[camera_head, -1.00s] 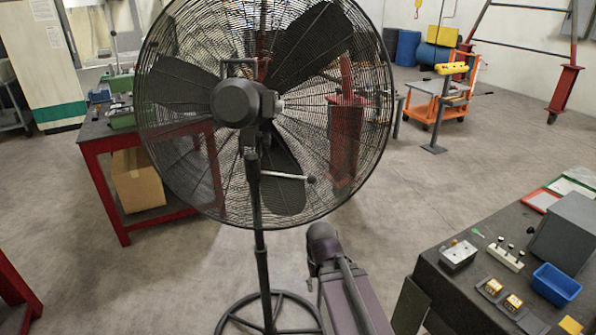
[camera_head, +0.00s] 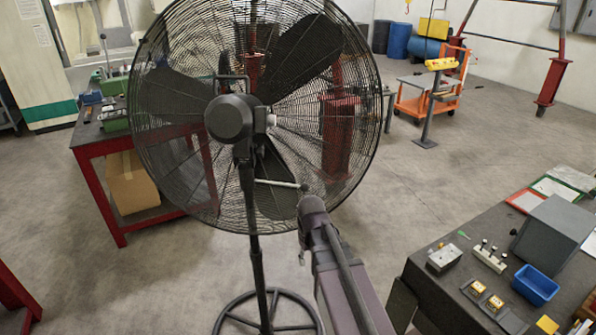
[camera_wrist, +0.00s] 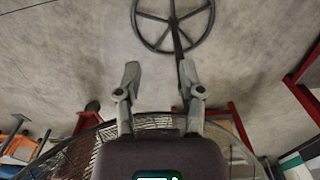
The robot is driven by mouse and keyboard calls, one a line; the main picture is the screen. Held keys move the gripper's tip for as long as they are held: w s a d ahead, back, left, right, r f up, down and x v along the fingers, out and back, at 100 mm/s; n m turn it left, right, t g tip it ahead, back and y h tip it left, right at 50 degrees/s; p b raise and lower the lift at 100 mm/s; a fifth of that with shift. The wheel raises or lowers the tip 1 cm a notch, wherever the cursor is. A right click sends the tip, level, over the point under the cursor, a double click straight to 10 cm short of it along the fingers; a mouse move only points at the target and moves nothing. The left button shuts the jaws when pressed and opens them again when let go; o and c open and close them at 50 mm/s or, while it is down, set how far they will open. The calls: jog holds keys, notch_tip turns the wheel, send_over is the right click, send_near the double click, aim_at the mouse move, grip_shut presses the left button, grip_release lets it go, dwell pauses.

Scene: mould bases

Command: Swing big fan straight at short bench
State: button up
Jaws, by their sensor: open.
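The big fan (camera_head: 230,119) stands upright on a pole with a ring base, its dark round cage filling the middle of the head view. A pale rod (camera_head: 276,183) with a dark end sticks out to the right below its hub. My arm's end is at that rod's tip; the fingers are hidden there. In the wrist view my gripper (camera_wrist: 159,75) is open, with nothing visible between the fingers. The fan's ring base (camera_wrist: 172,20) and cage (camera_wrist: 75,155) also show. A red-legged bench (camera_head: 112,190) stands behind left, and a dark-topped bench (camera_head: 440,285) at right; I cannot tell which is short.
A cardboard box (camera_head: 130,182) sits under the red-legged bench. A blue bin (camera_head: 535,285) and a grey box (camera_head: 553,238) are on the right bench. An orange trolley (camera_head: 410,105) stands farther back.

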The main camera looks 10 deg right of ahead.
jog(key=w+r+n+p, duration=0.3)
jog(key=w+r+p, duration=0.4)
jog(key=r+p, duration=0.1)
jog(key=w+r+n+p, duration=0.4)
jog(key=w+r+p, duration=0.4)
jog(key=r, duration=0.1)
jog(key=w+r+n+p, duration=0.3)
jog(key=w+r+p, duration=0.5)
jog(key=shift+w+d+r, duration=0.1)
jog(key=shift+d+r, duration=0.1)
jog(key=shift+f, duration=0.1)
jog(key=b, duration=1.4)
send_near(296, 181)
jog(key=s+f, duration=0.1)
jog(key=f, duration=0.1)
jog(key=s+f, duration=0.1)
jog(key=f, duration=0.2)
jog(key=s+f, duration=0.1)
jog(key=f, duration=0.1)
jog(key=shift+s+a+f, duration=0.2)
jog(key=shift+s+a, duration=0.2)
